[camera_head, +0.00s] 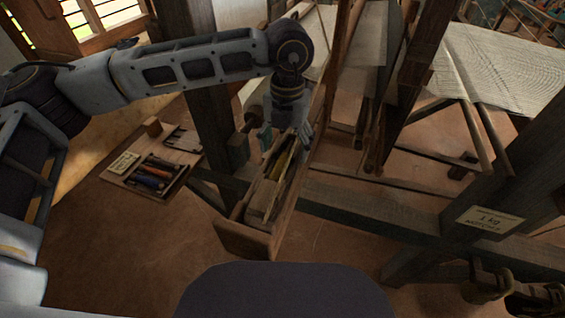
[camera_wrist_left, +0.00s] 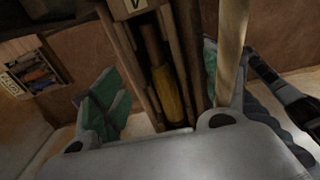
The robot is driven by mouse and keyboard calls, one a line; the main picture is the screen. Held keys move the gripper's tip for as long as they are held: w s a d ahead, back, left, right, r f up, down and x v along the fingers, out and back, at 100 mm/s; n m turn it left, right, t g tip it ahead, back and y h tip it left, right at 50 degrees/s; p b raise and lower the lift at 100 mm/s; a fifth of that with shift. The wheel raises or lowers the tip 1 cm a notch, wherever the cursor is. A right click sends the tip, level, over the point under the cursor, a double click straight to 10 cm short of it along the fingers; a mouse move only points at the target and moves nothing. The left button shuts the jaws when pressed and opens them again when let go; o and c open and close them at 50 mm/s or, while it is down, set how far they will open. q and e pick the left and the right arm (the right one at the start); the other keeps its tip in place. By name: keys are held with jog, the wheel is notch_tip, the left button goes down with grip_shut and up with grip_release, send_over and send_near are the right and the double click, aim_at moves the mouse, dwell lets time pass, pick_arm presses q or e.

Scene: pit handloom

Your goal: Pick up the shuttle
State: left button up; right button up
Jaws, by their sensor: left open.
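The shuttle, with a yellow wound middle (camera_head: 281,165), lies lengthwise in a narrow wooden box (camera_head: 246,238) on the loom. It also shows in the left wrist view (camera_wrist_left: 167,92), between the box's side walls. My left gripper (camera_head: 285,137) is over the far part of the box with its fingers apart. In the left wrist view my left gripper (camera_wrist_left: 158,85) has green-padded fingers to either side of the box, with the shuttle between them and not visibly gripped. My gripper hides the shuttle's far end in the head view. My right gripper is not in view.
A wooden tray (camera_head: 117,182) with several coloured bobbins stands left of the box. A dark post (camera_head: 208,85) rises close to my left arm. Loom beams and pale cloth (camera_head: 500,65) fill the right. A label reading 1 kg (camera_head: 489,219) is on a beam.

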pick_arm(q)
jog(key=shift+f, duration=0.75)
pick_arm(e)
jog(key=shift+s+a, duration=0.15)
pick_arm(q)
jog(key=c, duration=1.3)
notch_tip(320, 180, up, 10)
jog(key=shift+r+b, duration=0.1)
jog(key=shift+b, duration=0.25)
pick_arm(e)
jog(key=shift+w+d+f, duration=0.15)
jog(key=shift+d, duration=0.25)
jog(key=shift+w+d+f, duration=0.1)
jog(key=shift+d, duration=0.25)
